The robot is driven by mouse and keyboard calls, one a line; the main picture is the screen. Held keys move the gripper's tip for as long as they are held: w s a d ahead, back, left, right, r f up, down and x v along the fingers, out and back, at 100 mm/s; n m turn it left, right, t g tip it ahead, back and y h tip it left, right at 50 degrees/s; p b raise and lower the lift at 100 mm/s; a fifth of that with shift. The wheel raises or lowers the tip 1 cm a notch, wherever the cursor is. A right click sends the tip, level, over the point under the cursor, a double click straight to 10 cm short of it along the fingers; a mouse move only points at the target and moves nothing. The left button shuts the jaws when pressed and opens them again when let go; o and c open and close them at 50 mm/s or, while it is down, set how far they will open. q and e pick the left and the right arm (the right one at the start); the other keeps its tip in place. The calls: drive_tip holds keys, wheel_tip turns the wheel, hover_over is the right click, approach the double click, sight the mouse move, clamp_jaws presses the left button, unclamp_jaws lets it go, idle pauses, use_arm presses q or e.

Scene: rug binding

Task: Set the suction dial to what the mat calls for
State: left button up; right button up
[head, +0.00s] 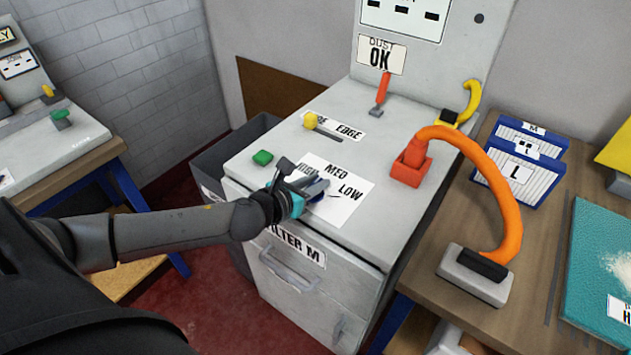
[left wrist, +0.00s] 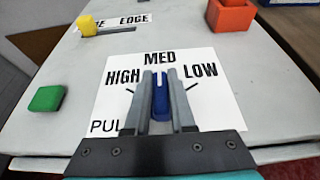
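The blue suction dial (left wrist: 160,97) stands on a white plate (left wrist: 105,85) marked HIGH, MED and LOW. Its ridge points up toward MED in the left wrist view. My left gripper (left wrist: 160,85) has a finger on each side of the ridge and looks shut on it. In the head view my left gripper (head: 318,188) covers much of the dial. The teal mat (head: 590,240) lies on the right-hand bench with white powder on it. Its label (head: 620,310) is cut off by the picture edge; an H shows. My right gripper is not in view.
A green button (head: 263,158), a yellow slider knob (head: 310,120) and a red lever (head: 382,88) stand on the machine. An orange hose (head: 505,190) arches from its red socket to the bench. Filters (head: 520,170) stand behind. A sign (head: 380,54) reads DUST OK.

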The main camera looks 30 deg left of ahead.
use_arm(q)
clamp_jaws()
drive_tip(key=shift+r+n+y+p, duration=0.15)
drive_tip(key=shift+n+y+p, duration=0.65)
drive_tip(key=shift+y+p, duration=0.3)
drive_tip(key=n+g+y+p, duration=0.1)
drive_tip(key=n+y+p, duration=0.3)
drive_tip(key=shift+p, duration=0.3)
drive_tip(key=n+g+y+p, duration=0.1)
drive_tip(key=n+y, duration=0.1)
drive_tip(key=y, duration=0.1)
drive_tip(key=shift+a+n+g, duration=0.1)
drive_tip(key=shift+n+g, duration=0.2)
drive_tip(key=shift+n, duration=0.1)
drive_tip(key=shift+n+g+y+p, duration=0.55)
drive_tip(key=shift+n+g+y, duration=0.35)
drive_tip(key=shift+n+y, duration=0.15)
drive_tip(key=shift+s+a+n+g+y, duration=0.15)
drive_tip(key=shift+n+g+y, duration=0.3)
drive_tip(key=shift+n+g, duration=0.3)
drive_tip(key=shift+a, duration=0.1)
